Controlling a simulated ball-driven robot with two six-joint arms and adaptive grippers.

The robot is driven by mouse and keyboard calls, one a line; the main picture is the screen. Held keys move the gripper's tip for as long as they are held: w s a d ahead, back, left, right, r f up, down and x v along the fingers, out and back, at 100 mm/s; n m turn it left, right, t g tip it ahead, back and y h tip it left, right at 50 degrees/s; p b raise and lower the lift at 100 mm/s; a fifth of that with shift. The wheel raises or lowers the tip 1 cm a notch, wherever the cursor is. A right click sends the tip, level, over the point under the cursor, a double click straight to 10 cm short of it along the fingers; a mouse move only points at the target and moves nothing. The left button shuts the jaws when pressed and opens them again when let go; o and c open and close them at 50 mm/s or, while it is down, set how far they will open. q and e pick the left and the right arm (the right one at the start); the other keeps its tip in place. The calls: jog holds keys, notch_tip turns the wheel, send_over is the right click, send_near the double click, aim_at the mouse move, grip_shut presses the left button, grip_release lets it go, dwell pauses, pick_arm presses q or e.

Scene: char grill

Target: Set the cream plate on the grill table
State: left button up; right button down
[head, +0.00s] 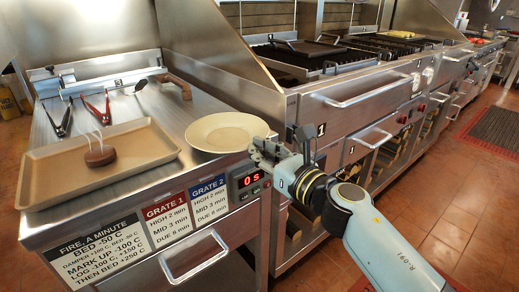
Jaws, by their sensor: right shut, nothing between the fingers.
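The cream plate (226,131) lies flat on the steel grill table (172,85), near its front right corner. My right gripper (257,150) is at the plate's right edge, just above the table's front corner. It is shut with nothing between its fingers. Whether it touches the plate's rim I cannot tell. My left gripper is not in view.
A tan tray (50,172) with a brown steaming patty (99,155) stands left of the plate. Red-handled tongs (97,108), black tongs (64,122) and a wooden-handled tool (175,84) lie behind. A timer (250,181) and drawer handle (194,262) are on the front.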

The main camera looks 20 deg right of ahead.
aim_at(236, 142)
jog(key=b+x, duration=0.2)
jog(key=x, duration=0.6)
jog(key=shift+w+a, duration=0.1)
jog(key=shift+w, duration=0.25)
